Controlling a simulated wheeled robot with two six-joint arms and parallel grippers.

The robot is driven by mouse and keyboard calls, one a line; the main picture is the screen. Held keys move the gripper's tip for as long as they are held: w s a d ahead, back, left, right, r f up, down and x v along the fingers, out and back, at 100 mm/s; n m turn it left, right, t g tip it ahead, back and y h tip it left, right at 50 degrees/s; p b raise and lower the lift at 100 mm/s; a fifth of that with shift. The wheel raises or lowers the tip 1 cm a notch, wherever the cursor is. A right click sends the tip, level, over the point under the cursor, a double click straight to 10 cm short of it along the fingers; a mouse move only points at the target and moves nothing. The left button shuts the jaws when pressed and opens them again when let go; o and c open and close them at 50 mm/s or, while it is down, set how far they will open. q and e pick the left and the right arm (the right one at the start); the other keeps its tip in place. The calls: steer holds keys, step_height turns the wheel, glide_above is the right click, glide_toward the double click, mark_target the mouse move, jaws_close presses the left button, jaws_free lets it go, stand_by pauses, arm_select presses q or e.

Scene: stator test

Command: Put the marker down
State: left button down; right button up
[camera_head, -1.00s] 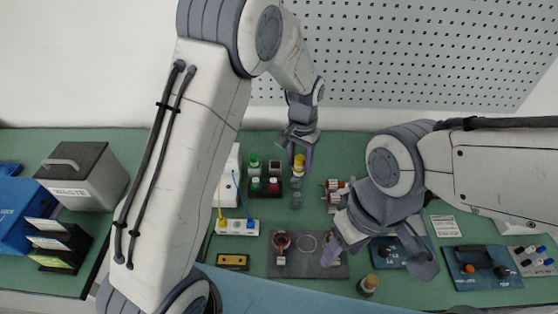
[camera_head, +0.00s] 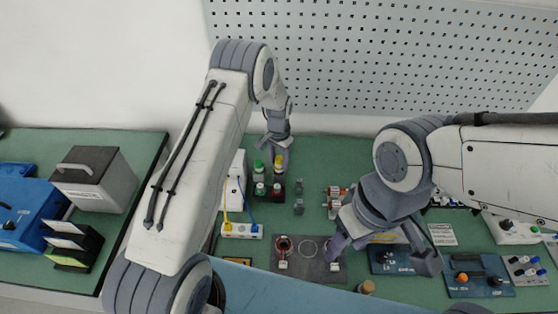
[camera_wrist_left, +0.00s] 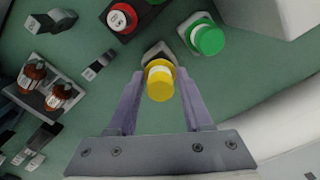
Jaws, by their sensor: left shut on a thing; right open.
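The marker has a round yellow top (camera_head: 278,160). My left gripper (camera_head: 278,153) is shut on it, at the back right of a small dark rack (camera_head: 268,196). In the left wrist view the yellow top (camera_wrist_left: 160,82) sits between the fingertips (camera_wrist_left: 160,74), with a pale square-edged piece partly showing behind it. Whether the marker rests in the rack or is just above it, I cannot tell. A green-topped piece (camera_wrist_left: 207,38) stands beside it. My right gripper (camera_head: 385,252) is open and empty, low over the front right of the mat.
A white box (camera_head: 236,172) stands close left of the rack. Small grey blocks (camera_head: 298,207) and red-and-metal parts (camera_head: 336,198) lie to its right. A dark plate (camera_head: 326,270) with copper-coloured coils is in front. The green mat (camera_head: 320,155) behind the parts is clear.

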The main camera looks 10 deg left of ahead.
arm_select(q)
steer(key=shift+f, duration=0.7)
steer(key=shift+f, duration=0.1)
steer(key=shift+f+b, duration=0.35)
steer(key=shift+f, duration=0.05)
steer(key=shift+c, duration=1.6)
jaws_free()
